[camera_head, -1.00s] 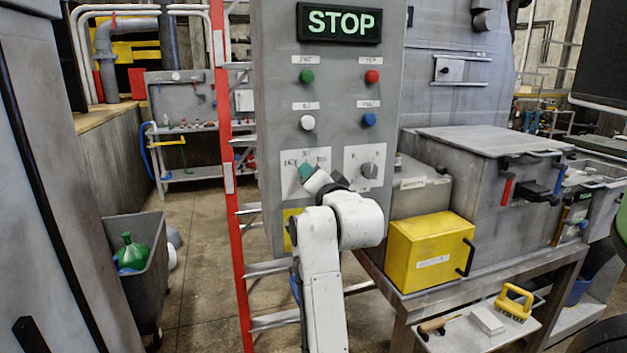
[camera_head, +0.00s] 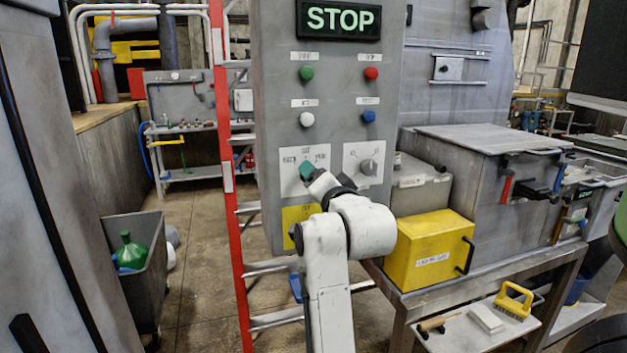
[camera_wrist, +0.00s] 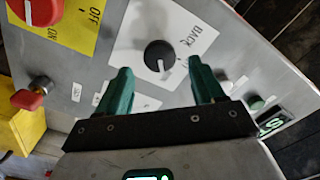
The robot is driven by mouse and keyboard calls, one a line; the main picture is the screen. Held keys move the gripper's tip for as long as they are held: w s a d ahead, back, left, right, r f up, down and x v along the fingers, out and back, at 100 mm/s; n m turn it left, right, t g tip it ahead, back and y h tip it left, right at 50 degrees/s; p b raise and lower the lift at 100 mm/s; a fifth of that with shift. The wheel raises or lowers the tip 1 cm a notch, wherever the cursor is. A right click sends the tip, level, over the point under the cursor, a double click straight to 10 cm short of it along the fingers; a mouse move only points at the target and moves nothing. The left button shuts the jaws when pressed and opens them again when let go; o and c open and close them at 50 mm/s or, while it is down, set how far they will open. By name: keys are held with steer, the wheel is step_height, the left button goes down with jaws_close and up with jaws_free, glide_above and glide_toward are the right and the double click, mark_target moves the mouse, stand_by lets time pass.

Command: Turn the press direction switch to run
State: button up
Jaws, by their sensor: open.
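The control panel (camera_head: 333,235) stands upright in front of me. Its lower left white plate (camera_head: 290,155) carries a switch that my gripper covers in the head view. In the wrist view this black knob (camera_wrist: 158,53) shows, with BACK printed beside it. A white mark on the knob points toward the bottom of that view, away from BACK. My gripper (camera_wrist: 160,66) has its green fingers open, one on each side of the knob, with gaps visible. Its fingers also show in the head view (camera_head: 306,170). The run label is not readable in the wrist view.
A grey knob (camera_head: 368,167) is on the right plate. Green (camera_head: 306,73), red (camera_head: 372,73), white (camera_head: 307,119) and blue (camera_head: 369,117) buttons sit above, under a STOP display (camera_head: 338,20). A red switch (camera_wrist: 42,10) is near. A yellow box (camera_head: 430,250) stands right of my arm.

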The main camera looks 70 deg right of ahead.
steer(key=p+v, duration=0.2)
steer(key=v, duration=0.5)
steer(key=shift+p, duration=0.3)
steer(key=shift+s+a, duration=0.1)
